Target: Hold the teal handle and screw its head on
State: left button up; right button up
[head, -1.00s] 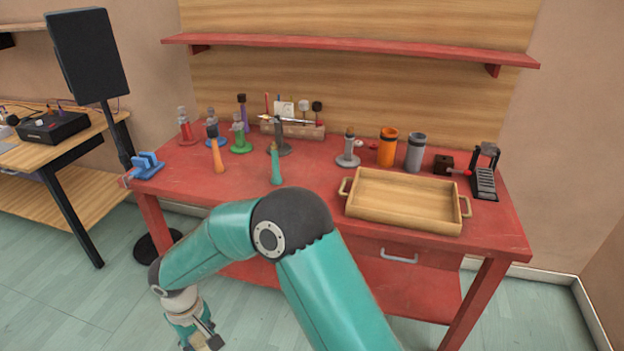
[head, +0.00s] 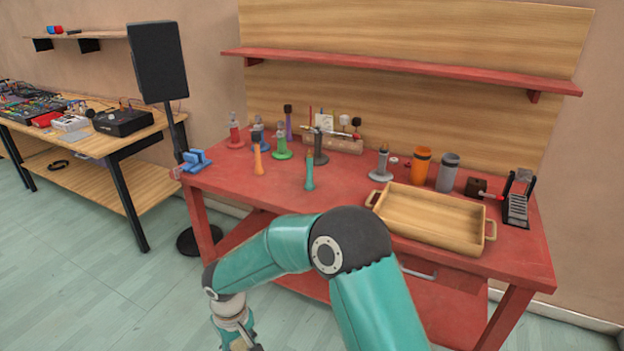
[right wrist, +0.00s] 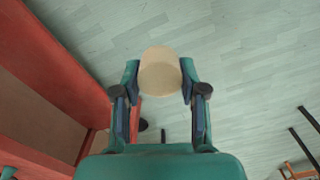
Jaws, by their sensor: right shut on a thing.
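The teal handle (head: 309,174) stands upright on the red workbench (head: 343,189), near its front edge, with a narrow brownish tip on top. My right gripper (right wrist: 160,80) is shut on a pale tan, rounded piece (right wrist: 160,72), seen in the right wrist view with floor behind it. I cannot tell for sure whether this piece is the handle's head. In the head view my right arm bends across the front of the bench, and its gripper is low at the bottom edge, partly cut off, well apart from the teal handle. My left gripper is not in view.
An orange handle (head: 257,160) and several coloured stands are left of and behind the teal handle. A blue clamp (head: 196,160) sits at the bench's left corner. A wooden tray (head: 437,243) lies at the right front. A speaker (head: 158,62) stands left of the bench.

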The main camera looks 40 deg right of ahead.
aim_at(309, 185)
jog(key=z, duration=0.7)
